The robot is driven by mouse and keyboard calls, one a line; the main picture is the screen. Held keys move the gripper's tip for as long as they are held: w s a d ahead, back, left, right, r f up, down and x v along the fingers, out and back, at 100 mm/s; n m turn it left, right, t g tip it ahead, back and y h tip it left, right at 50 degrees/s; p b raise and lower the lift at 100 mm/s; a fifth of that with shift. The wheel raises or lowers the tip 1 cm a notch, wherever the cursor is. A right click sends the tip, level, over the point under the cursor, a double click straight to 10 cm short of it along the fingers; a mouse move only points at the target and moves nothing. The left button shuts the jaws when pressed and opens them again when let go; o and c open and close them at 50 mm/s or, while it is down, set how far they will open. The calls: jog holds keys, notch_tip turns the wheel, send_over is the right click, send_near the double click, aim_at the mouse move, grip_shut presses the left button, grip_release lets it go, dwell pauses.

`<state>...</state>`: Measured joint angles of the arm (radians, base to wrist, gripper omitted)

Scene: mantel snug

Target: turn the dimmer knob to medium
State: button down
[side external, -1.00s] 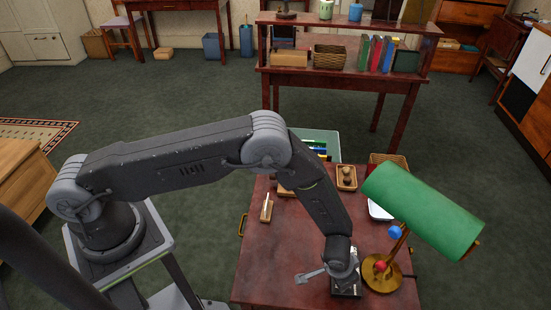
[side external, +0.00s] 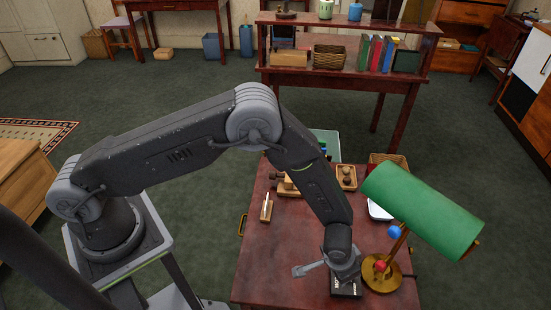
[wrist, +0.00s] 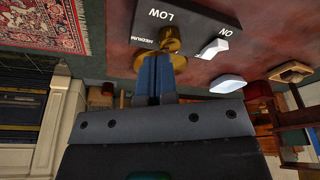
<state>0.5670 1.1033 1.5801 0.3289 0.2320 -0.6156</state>
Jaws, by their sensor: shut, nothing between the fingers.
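The dimmer box (side external: 345,285) is a small black unit near the front edge of the red-brown table, mostly under my gripper (side external: 343,268). In the wrist view its black face (wrist: 188,16) carries the words LOW, MEDIUM and ON. The brass dimmer knob (wrist: 172,38) stands up from it, close to the MEDIUM label; I cannot tell its exact setting. My gripper (wrist: 155,60) has its blue fingers together and empty, with the tips right at the knob. I cannot tell whether they touch it. A white rocker switch (wrist: 213,47) sits beside the knob.
A brass lamp with a green shade (side external: 425,210) stands just right of the box, with blue and red knobs on it. The table's left front is clear.

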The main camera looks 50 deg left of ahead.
aim_at(334, 280)
jog(key=shift+r, duration=0.2)
jog(key=shift+s+a+x, duration=0.15)
jog(key=shift+a+x, duration=0.05)
jog(key=shift+x, duration=0.8)
jog(key=shift+s+a+x, duration=0.1)
jog(key=shift+a+x, duration=0.05)
jog(key=shift+x, duration=0.9)
jog(key=shift+s+a+x, duration=0.15)
jog(key=shift+a+x, duration=0.05)
jog(key=shift+x, duration=0.8)
jog(key=shift+f, duration=0.2)
jog(key=shift+w, duration=0.1)
jog(key=shift+w+a, duration=0.1)
jog(key=shift+a, duration=0.15)
